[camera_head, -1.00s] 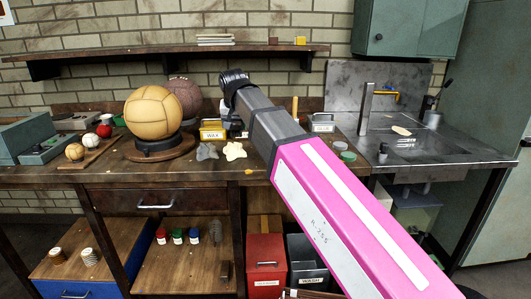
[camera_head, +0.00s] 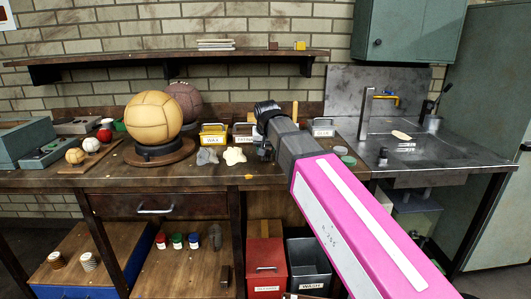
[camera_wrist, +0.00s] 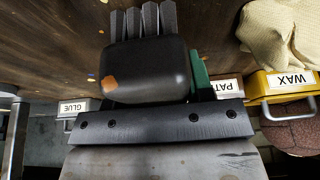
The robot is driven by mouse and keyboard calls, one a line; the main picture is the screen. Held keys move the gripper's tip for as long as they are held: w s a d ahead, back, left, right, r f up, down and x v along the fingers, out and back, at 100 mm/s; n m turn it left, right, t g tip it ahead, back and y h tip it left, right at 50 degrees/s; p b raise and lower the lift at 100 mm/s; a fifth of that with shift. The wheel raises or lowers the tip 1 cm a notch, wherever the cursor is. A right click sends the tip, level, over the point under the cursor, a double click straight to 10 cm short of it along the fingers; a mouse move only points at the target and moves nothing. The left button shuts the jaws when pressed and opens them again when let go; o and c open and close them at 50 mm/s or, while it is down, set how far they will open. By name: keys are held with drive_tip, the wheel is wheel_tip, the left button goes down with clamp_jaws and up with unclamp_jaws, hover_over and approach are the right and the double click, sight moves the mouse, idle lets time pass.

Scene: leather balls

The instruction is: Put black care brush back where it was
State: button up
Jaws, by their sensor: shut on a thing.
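In the wrist view a rounded black block with an orange patch, which I take for the black care brush (camera_wrist: 150,72), sits against the dark bar of my gripper (camera_wrist: 150,108). Several grey tufts stick out from its far side. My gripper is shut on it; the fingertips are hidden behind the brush. In the head view my gripper (camera_head: 264,150) is over the workbench (camera_head: 200,176), right of the wax bin, and mostly hidden by my arm. The brush cannot be made out there.
A yellow wax bin (camera_head: 213,134), a partly hidden labelled bin (camera_head: 243,132) and a glue bin (camera_head: 322,127) stand along the bench back. A tan ball (camera_head: 153,118) on a stand is left; a sink (camera_head: 405,148) is right. Pale cloths (camera_head: 233,156) lie in front.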

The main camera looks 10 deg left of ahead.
drive_tip(key=shift+f, duration=0.75)
drive_tip(key=shift+f, duration=0.3)
drive_tip(key=shift+s+f, duration=0.1)
drive_tip(key=shift+f, duration=0.05)
drive_tip(key=o, duration=0.7)
drive_tip(key=shift+s+f, duration=0.1)
drive_tip(key=shift+o, duration=0.3)
drive_tip(key=shift+r, duration=0.45)
drive_tip(key=shift+o, duration=0.4)
drive_tip(key=v, duration=1.2)
drive_tip(key=shift+r, duration=0.1)
